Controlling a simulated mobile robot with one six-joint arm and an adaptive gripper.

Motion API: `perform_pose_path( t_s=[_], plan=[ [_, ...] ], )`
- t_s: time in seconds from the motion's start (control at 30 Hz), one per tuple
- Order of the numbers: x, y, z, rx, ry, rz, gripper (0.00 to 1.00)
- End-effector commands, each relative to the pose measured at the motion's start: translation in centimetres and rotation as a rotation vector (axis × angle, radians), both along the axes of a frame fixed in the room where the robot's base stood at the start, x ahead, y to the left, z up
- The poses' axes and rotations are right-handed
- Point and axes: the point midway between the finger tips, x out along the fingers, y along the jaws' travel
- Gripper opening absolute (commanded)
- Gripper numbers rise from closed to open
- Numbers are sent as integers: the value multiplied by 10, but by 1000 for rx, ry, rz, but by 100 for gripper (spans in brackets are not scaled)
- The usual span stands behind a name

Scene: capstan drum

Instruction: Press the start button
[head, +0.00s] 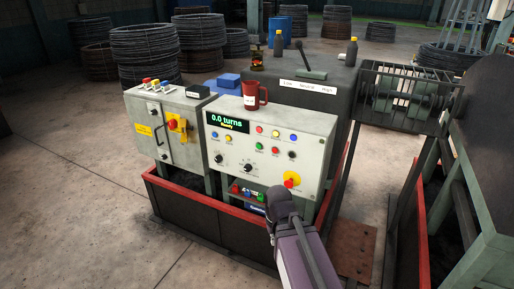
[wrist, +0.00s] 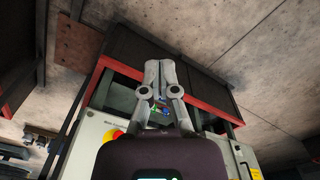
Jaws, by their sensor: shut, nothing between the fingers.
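The grey control panel (head: 225,145) has a display (head: 226,122) reading "0.0 turns" and "Ready". My gripper (wrist: 160,68) is shut and empty in the wrist view, pointing toward the base below the panel. In the head view my arm covers the area in front of the panel's lower right, and the fingers cannot be made out.
A red emergency knob on a yellow plate (head: 291,181) is at the panel's lower right. A red mug (head: 252,95) stands on top. A cabinet (head: 165,130) with a red-yellow switch is at left. A red-rimmed dark base (head: 180,195) surrounds the panel's foot. Open floor lies left.

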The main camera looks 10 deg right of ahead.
Motion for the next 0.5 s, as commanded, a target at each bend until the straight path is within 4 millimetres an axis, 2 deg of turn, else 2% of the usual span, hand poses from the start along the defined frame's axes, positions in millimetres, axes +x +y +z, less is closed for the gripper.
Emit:
perform_pose_path(
  t_s=[0.17,0.27,0.37,0.5],
  plan=[
    [2,1,-1,3,-5,1,0],
    [10,3,-4,16,-26,4,0],
    [27,11,-9,42,-70,4,0],
    [68,25,-18,106,-181,11,0]
  ],
)
